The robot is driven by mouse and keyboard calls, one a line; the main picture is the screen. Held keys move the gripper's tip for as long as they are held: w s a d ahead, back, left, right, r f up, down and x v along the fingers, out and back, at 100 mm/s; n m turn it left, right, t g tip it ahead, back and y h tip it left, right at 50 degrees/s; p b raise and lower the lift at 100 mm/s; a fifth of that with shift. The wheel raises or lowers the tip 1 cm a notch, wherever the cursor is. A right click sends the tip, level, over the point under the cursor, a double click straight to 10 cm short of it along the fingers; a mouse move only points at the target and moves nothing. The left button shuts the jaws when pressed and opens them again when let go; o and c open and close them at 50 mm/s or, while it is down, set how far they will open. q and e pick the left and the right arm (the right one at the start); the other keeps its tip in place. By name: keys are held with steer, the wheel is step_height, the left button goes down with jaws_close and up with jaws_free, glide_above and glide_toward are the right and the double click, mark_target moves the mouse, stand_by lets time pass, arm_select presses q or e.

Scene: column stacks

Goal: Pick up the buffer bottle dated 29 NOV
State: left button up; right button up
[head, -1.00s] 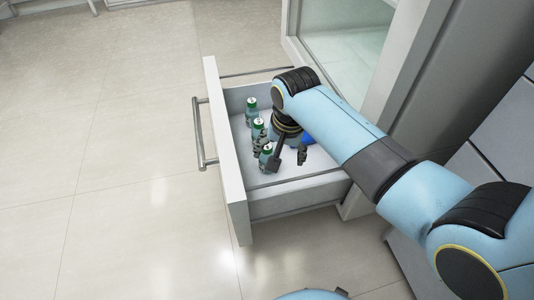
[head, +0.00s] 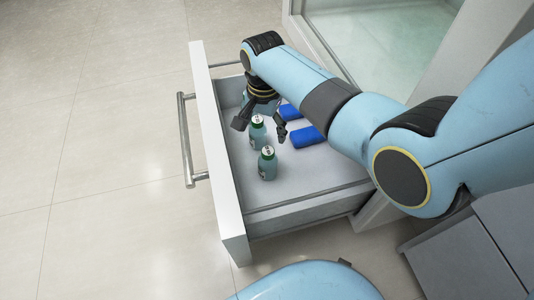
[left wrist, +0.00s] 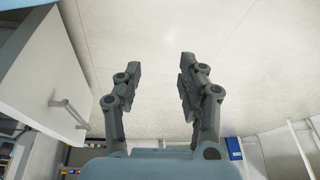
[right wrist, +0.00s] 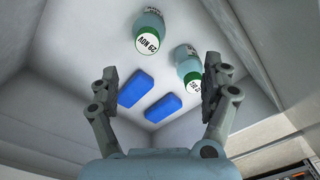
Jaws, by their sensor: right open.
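The bottle dated 29 NOV (right wrist: 147,35) has a green-rimmed white cap and a teal body, at the top of the right wrist view. By layout it seems to be the nearest bottle (head: 267,165) in the drawer in the head view; its cap is unreadable there. A second bottle (right wrist: 188,64), its date partly hidden, stands beside my right finger in that view; it seems to be the one (head: 258,132) below my gripper. My right gripper (head: 258,129) is open and empty above the drawer. My left gripper (left wrist: 158,75) is open and empty over floor, away from the bottles.
The open drawer (head: 219,160) has a bar handle on its front. Two blue blocks (head: 290,111) (head: 306,137) lie inside, right of the bottles. The near part of the drawer floor is clear. A glass-fronted cabinet stands behind.

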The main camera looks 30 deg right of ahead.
mark_target(266, 151)
steer(key=f+b, duration=0.1)
steer(key=f, duration=0.1)
steer(key=s+f, duration=0.1)
steer(key=f, duration=0.1)
steer(key=shift+s+b, duration=0.1)
steer(key=shift+b, duration=0.3)
steer(key=shift+f, duration=0.2)
step_height(266, 151, down, 2)
steer(key=shift+s+f+b, duration=0.1)
steer(key=shift+f+b, duration=0.05)
steer(key=shift+b, duration=0.75)
steer(key=shift+f+b, duration=0.55)
steer(key=shift+f, duration=0.25)
arm_select(q)
steer(key=shift+w+d+f+t+b, duration=0.2)
steer(key=shift+w+f+t, duration=0.2)
steer(key=shift+t, duration=0.55)
steer(key=shift+w+d+f+t+b, duration=0.1)
steer(key=shift+w+d+f+t, duration=0.15)
steer(key=shift+w+t, duration=0.45)
steer(key=shift+w+d+f+t+b, duration=0.15)
steer(key=shift+w+f+t, duration=0.15)
steer(key=shift+t, duration=0.85)
arm_select(e)
steer(key=shift+f, duration=0.6)
